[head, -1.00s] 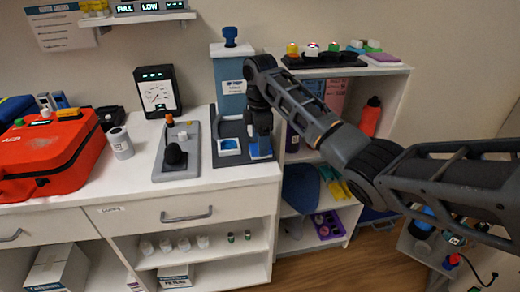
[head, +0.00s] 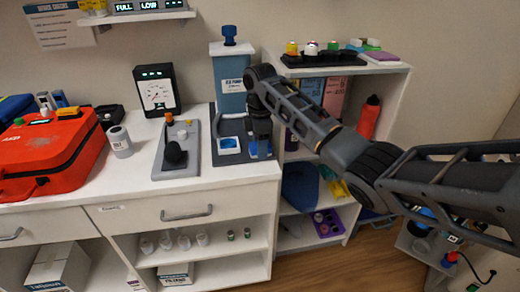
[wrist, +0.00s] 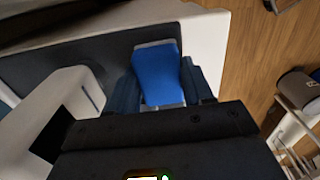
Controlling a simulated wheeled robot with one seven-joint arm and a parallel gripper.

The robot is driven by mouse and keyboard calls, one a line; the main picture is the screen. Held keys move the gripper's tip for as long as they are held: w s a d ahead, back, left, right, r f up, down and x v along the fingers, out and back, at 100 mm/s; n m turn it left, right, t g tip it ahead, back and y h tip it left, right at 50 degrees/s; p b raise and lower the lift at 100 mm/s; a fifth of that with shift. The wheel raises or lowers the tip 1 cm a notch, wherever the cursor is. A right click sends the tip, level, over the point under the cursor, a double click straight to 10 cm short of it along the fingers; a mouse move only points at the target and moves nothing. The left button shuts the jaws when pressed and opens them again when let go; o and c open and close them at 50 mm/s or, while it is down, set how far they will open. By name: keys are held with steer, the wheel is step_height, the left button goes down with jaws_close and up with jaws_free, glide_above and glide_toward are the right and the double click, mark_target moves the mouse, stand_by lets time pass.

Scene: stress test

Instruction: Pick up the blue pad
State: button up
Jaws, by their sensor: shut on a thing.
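The blue pad (wrist: 157,75) shows in the wrist view between my two fingers, with pale grey edging at its far and near ends. My gripper (wrist: 160,88) is shut on it, one finger against each side. In the head view my gripper (head: 259,148) points down over the dark grey base (head: 233,124) of the blue-grey dispenser, near the counter's front right. Only a sliver of the blue pad (head: 253,149) shows there between the fingers. I cannot tell whether the pad still touches the base.
A white-rimmed square with blue inside (head: 229,145) sits just left of my gripper. The blue-grey dispenser (head: 232,82) stands behind it. The counter's edge is close on the right.

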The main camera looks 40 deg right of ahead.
steer(key=shift+c, duration=0.4)
steer(key=shift+r, duration=0.6)
steer(key=r, duration=0.3)
steer(key=shift+s+d+b, duration=0.15)
steer(key=shift+d+b, duration=0.05)
steer(key=shift+b, duration=0.15)
steer(key=s+d+r+p, duration=0.5)
steer(key=s+r, duration=0.1)
steer(key=s, duration=0.3)
steer(key=shift+s+d+r+p, duration=0.25)
steer(key=shift+s+r+p, duration=0.05)
steer(key=shift+s+r, duration=0.1)
